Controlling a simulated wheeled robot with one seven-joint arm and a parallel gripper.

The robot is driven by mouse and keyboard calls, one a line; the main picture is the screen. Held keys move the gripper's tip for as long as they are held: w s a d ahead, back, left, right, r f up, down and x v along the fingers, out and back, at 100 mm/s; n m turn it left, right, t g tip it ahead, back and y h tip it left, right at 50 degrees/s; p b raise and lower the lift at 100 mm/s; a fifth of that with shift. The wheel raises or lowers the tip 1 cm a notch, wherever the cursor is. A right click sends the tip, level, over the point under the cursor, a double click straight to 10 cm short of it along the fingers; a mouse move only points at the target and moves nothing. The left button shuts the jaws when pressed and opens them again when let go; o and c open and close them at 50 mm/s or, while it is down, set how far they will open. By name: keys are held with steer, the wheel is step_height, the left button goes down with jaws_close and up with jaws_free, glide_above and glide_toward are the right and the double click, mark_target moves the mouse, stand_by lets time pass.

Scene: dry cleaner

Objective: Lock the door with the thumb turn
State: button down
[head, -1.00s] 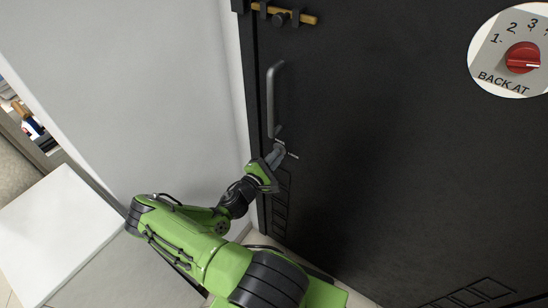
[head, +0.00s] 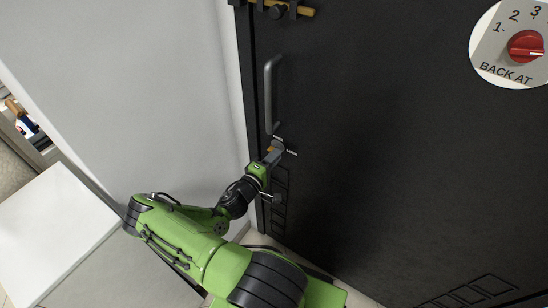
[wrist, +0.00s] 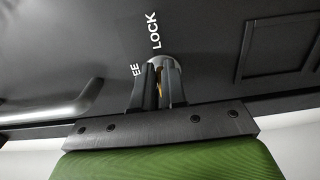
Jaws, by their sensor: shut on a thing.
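The black door (head: 400,150) fills the middle and right of the head view. The thumb turn's round plate shows behind my fingertips in the wrist view, with a brass-coloured part (wrist: 159,84) between the fingers. My gripper (wrist: 158,90) is shut on this thumb turn; in the head view my gripper (head: 277,148) is at the door's left side, just below the handle. Beside the plate, white letters read "LOCK" (wrist: 153,31) and, partly hidden, "EE" (wrist: 136,70). The fingers cover most of the turn, so its exact angle cannot be told.
A grey pull handle (head: 271,95) stands above the turn. A brass bolt (head: 294,10) is at the door's top left. A red dial sign (head: 524,46) is at the right. A white wall (head: 160,80) and white counter (head: 55,230) lie left.

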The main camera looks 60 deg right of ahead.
stand_by(0.4)
steer(key=c, duration=1.2)
jaws_free()
steer(key=a, duration=0.5)
steer(key=w+a, duration=0.1)
steer(key=a, duration=0.4)
steer(key=w+a+p, duration=0.1)
steer(key=a, duration=0.4)
steer(key=shift+w+a, duration=0.25)
steer(key=shift+a, duration=0.05)
